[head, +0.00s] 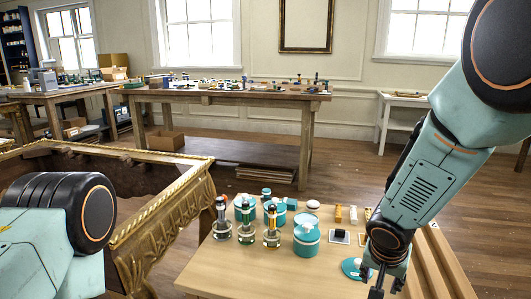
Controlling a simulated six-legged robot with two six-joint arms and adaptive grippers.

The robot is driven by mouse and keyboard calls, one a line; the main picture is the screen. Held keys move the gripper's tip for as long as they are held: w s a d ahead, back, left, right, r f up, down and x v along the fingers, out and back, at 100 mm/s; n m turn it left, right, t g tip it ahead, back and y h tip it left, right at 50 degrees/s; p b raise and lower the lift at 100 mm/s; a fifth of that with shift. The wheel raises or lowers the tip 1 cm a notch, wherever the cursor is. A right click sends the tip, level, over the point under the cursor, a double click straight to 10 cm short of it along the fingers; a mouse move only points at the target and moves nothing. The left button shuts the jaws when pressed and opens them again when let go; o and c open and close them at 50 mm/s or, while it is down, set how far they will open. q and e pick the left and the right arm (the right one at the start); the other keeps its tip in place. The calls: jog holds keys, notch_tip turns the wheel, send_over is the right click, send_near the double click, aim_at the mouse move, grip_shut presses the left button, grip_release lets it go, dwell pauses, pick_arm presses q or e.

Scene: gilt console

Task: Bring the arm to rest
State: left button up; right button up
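My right arm comes in from the upper right and reaches down over the light wooden table (230,278). My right gripper (378,288) is at the front right part of that table, at the bottom of the view. It is small and dark here, and I cannot tell whether its fingers are apart. A teal disc with a pale top (353,268) lies just left of it; whether they touch is unclear. My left arm shows only as a rounded joint at the lower left, and its gripper is out of view.
Several teal jars (307,238) and slim bottles (246,228) stand mid-table. Small orange pieces (338,213) and a dark block on a white square (340,237) lie near the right arm. A gilt console (160,222) stands left. A cluttered workbench (225,94) is behind.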

jog(key=s+a+f+n+y, duration=0.45)
jog(key=s+f+n, duration=0.25)
jog(key=s+f, duration=0.4)
jog(key=s+d+f+g, duration=0.1)
jog(key=s+f, duration=0.2)
jog(key=s, duration=0.5)
jog(key=s+f+g+h, duration=0.1)
jog(key=s+f, duration=0.2)
jog(key=s, duration=0.5)
jog(key=s+d+f+m+g+h, duration=0.1)
jog(key=s+f, duration=0.2)
jog(key=s, duration=0.5)
jog(key=shift+d+g, duration=0.3)
jog(key=shift+g, duration=0.1)
